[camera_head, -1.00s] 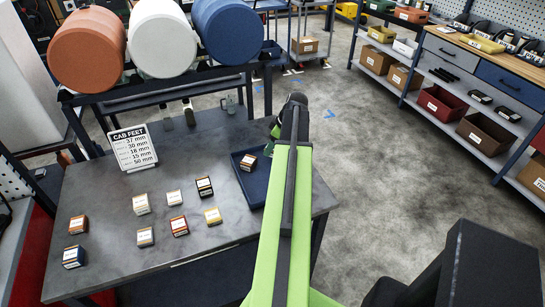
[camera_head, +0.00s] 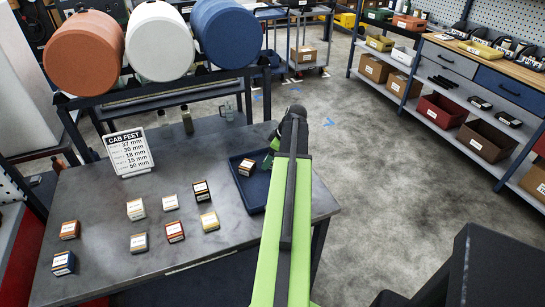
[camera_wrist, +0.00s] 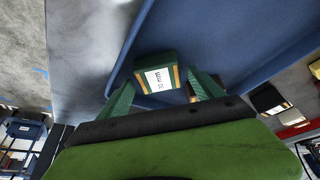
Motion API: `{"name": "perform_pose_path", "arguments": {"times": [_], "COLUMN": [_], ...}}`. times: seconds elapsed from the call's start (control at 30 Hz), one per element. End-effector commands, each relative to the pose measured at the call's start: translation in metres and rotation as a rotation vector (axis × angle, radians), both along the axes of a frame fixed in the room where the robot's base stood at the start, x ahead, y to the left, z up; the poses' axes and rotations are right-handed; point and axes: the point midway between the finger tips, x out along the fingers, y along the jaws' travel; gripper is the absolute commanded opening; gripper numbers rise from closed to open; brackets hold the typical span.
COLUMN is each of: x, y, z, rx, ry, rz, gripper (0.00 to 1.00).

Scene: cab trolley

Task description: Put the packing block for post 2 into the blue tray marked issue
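The blue tray (camera_head: 250,199) lies on the right part of the grey table; no marking on it is legible. In the wrist view, its floor and rim (camera_wrist: 240,42) fill much of the picture. A dark green block (camera_wrist: 157,76) with a white label, apparently reading 30 mm upside down, is between my fingertips, over or on the tray floor. My gripper (camera_wrist: 161,77) looks open, with a narrow gap beside the block. In the head view, my gripper (camera_head: 272,152) is at the tray's far right, partly hidden by my arm. A brown block (camera_head: 246,167) sits in the tray.
Several labelled blocks (camera_head: 174,232) stand on the table left of the tray. A "CAB FEET" sign (camera_head: 130,153) lists sizes in mm, 30 second. Large orange, white and blue rolls (camera_head: 158,42) hang behind. Floor right of the table is clear.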

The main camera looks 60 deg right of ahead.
Motion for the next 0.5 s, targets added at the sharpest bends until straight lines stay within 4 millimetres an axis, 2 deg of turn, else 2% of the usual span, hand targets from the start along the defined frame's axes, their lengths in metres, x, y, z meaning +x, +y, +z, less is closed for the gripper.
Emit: {"name": "perform_pose_path", "arguments": {"times": [0.27,0.37,0.5], "x": [0.000,-0.001,-0.008], "y": [0.000,0.000,-0.001], "z": [0.002,0.010,0.031], "rx": [0.000,0.000,0.000], "ry": [0.000,0.000,0.000], "rz": [0.001,0.000,-0.001], "gripper": [0.76,0.76,0.76]}}
